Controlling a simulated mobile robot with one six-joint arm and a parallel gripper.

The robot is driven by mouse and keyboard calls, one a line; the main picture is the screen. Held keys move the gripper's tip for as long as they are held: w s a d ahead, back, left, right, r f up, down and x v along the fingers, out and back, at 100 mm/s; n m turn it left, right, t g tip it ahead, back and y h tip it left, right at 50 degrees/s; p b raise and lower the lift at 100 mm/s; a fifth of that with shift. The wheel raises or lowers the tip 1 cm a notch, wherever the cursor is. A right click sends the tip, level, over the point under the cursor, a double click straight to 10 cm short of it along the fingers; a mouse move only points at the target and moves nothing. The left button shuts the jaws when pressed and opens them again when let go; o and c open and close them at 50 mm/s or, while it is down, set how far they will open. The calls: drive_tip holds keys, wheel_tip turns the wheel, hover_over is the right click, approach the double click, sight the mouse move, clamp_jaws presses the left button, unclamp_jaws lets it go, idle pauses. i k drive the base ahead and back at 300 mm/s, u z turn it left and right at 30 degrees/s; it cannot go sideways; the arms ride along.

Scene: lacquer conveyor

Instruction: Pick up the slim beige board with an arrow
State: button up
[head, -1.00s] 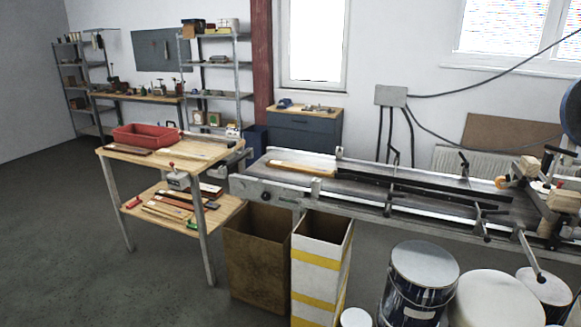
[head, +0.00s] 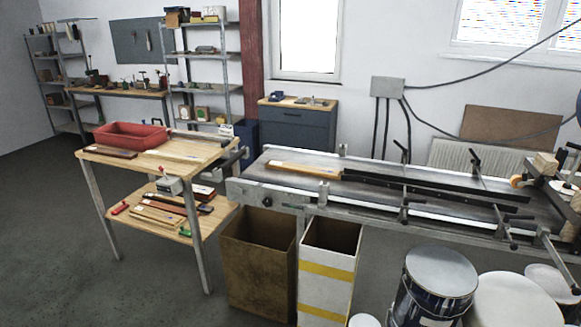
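A slim beige board (head: 303,170) lies flat on the left end of the conveyor (head: 240,190). Pale slim boards (head: 195,150) also lie on the top of the wooden table (head: 150,167), right of a red bin. More light boards (head: 158,216) lie among dark and red ones on the table's lower shelf (head: 190,240). No arrow can be made out on any of them at this size, so I cannot tell which is the named board. My gripper is not in view.
A red bin (head: 131,135) stands on the table. A brown open box (head: 258,262) and a white-and-yellow box (head: 328,270) stand before the conveyor, with paint cans (head: 436,280) to their right. Clamps and black rails line the conveyor. The floor (head: 55,240) at left is clear.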

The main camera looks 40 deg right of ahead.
sight(329, 173)
drive_tip(key=z, duration=0.05)
drive_tip(key=i, duration=1.2)
drive_tip(key=z, duration=0.3)
